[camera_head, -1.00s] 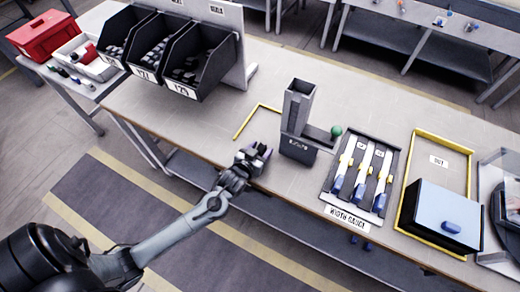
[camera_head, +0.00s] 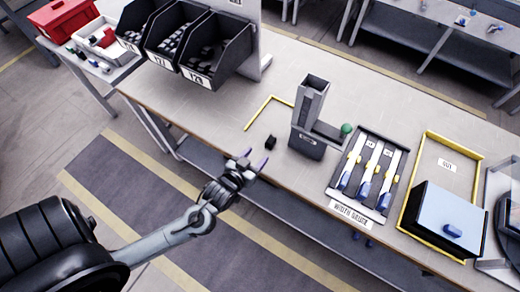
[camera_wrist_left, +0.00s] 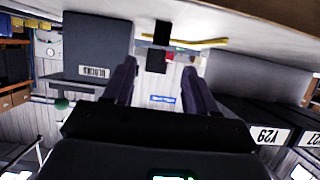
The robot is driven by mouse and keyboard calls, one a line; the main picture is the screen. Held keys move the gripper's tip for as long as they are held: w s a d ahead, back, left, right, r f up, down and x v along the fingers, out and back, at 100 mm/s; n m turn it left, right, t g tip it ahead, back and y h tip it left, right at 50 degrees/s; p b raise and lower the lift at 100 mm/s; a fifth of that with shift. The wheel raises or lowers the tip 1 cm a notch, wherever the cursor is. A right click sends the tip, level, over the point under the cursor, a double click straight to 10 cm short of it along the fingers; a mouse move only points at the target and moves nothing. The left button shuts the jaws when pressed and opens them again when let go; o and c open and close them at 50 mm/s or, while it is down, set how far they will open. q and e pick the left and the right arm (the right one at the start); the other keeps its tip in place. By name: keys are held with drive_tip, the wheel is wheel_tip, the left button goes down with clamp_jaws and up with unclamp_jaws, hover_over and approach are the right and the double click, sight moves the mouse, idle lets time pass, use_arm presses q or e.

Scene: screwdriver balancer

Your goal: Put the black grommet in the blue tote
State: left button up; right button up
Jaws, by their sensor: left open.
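The black grommet (camera_head: 270,142) is a small dark block standing on the bench near its front edge, left of the grey column fixture. In the left wrist view the grommet (camera_wrist_left: 156,60) shows beyond and between the two fingers. My left gripper (camera_head: 252,162) is open and empty, just in front of the bench edge, short of the grommet and apart from it. Its purple-tinted fingers (camera_wrist_left: 157,85) are spread wide in the left wrist view. I cannot make out a blue tote in either view. My right gripper is not in view.
The grey column fixture (camera_head: 308,115) with a green ball stands right of the grommet. Black bins (camera_head: 205,55) stand behind left. The width gauge (camera_head: 365,178), a pale-blue-topped box (camera_head: 445,215) and a yellow OUT frame (camera_head: 450,145) are at right. A red box (camera_head: 65,17) is far left.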

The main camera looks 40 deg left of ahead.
use_arm(q)
drive_tip(key=s+d+m+g+h, duration=0.2)
drive_tip(key=s+d+g, duration=0.3)
drive_tip(key=s, duration=0.3)
drive_tip(key=shift+d+f+g+h, duration=0.15)
drive_tip(key=shift+f+g+h, duration=0.15)
drive_tip(key=shift+f+g, duration=0.1)
drive_tip(key=o, duration=0.4)
drive_tip(key=s+g, duration=0.1)
drive_tip(key=s, duration=0.1)
drive_tip(key=s+m+g, duration=0.1)
drive_tip(key=s, duration=0.2)
drive_tip(key=s+d+r+m+g, duration=0.1)
drive_tip(key=s+g, duration=0.1)
drive_tip(key=shift+s, duration=0.2)
